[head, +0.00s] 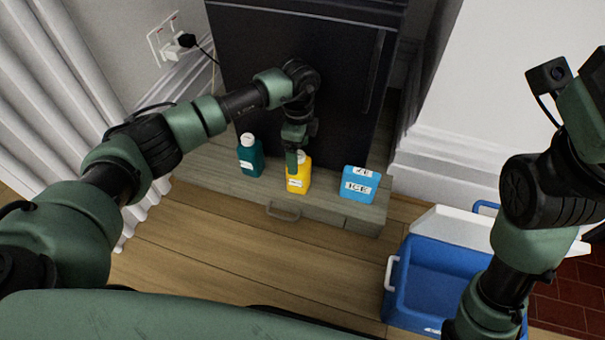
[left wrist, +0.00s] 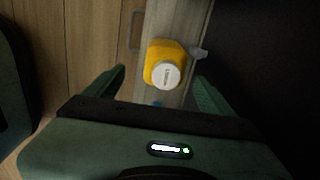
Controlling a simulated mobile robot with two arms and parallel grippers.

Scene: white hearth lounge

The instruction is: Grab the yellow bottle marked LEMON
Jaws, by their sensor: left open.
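The yellow bottle (head: 301,181) stands upright on a low wooden drawer unit, with a white label too small to read. In the left wrist view, the yellow bottle (left wrist: 157,52) is seen from above, its white cap facing the camera. My left gripper (head: 292,162) is at the bottle's top and hides part of it. In the left wrist view, my left gripper (left wrist: 160,76) is open, with one finger on each side of the bottle; I cannot tell whether they touch it. My right arm is at the right of the head view; its gripper fingers are not seen.
A teal bottle (head: 250,157) stands left of the yellow one, and a blue ICE pack (head: 360,185) right of it. All are on the wooden drawer unit (head: 226,187) before a dark cabinet (head: 340,45). An open blue cooler (head: 402,312) sits on the floor at right.

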